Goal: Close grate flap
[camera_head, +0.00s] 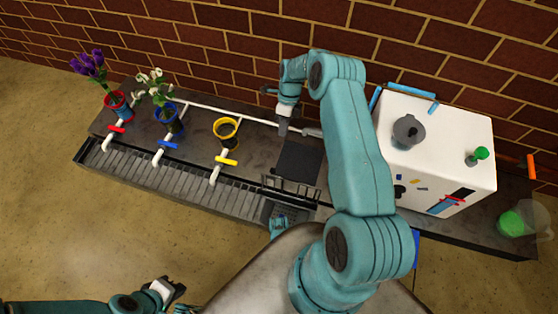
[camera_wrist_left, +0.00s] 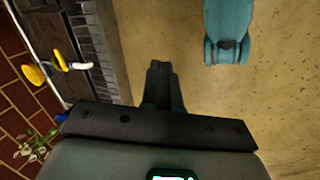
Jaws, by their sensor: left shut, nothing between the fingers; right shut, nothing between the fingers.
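A dark square panel (camera_head: 298,160), which looks like the grate flap, is at the right end of the long slatted grate (camera_head: 180,178) in the head view. A thin dark rail is along its front edge; I cannot tell its exact tilt. My right gripper (camera_head: 283,128) is shut and empty, pointing down just behind the panel's far left corner. I cannot tell whether it touches the panel. My left gripper (camera_head: 178,290) is shut and empty, low in front of the grate and away from it. Its closed fingers (camera_wrist_left: 160,78) point over the floor in the left wrist view.
Red, blue and yellow pots stand behind matching taps on the bench; the yellow pot (camera_head: 226,130) is empty. A white box (camera_head: 440,140) with a grey knob stands right of my right arm. A clear jug (camera_head: 525,218) is at far right. The brick wall closes the back.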

